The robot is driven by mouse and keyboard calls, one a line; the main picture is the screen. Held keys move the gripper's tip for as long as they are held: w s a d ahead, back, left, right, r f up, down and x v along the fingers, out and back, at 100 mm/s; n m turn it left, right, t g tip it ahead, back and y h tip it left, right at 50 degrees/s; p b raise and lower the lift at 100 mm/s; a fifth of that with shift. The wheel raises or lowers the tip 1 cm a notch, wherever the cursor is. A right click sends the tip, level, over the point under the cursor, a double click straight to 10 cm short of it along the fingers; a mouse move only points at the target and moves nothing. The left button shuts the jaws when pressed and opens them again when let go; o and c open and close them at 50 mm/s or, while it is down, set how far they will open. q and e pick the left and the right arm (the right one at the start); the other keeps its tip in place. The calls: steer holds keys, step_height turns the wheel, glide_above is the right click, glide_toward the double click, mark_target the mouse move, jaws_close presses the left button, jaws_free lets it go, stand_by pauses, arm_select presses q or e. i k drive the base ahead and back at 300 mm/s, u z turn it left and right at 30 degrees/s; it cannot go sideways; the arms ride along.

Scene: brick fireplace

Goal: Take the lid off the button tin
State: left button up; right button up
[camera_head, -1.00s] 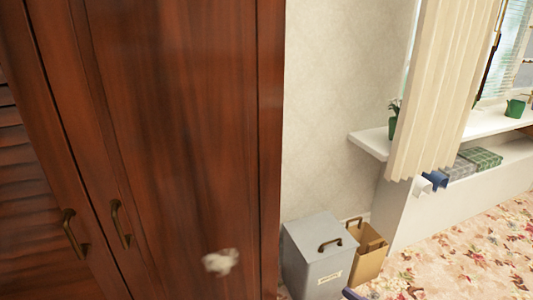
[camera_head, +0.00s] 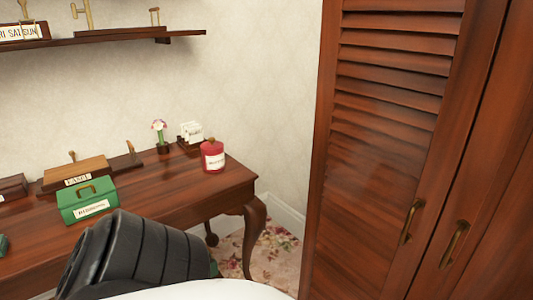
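A small round red tin (camera_head: 213,157) with a white label stands upright near the right end of the wooden desk. Its label is too small to read surely. Its red top with a small knob appears to be in place. One of my black arms shows in the lower left in front of the desk, well short of the tin. Neither of my grippers is in view.
The wooden desk (camera_head: 170,185) also holds a green box (camera_head: 87,199), a brown wooden box (camera_head: 76,172), a flower pot (camera_head: 163,147) and a card holder (camera_head: 191,133). A shelf (camera_head: 110,39) hangs above. A tall wooden wardrobe (camera_head: 385,180) stands at the right.

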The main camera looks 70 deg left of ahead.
mark_target(212, 144)
steer(key=u, duration=2.6)
steer(key=k, duration=1.3)
steer(key=u, duration=0.7)
steer(key=i, duration=1.75)
steer(key=z, duration=0.7)
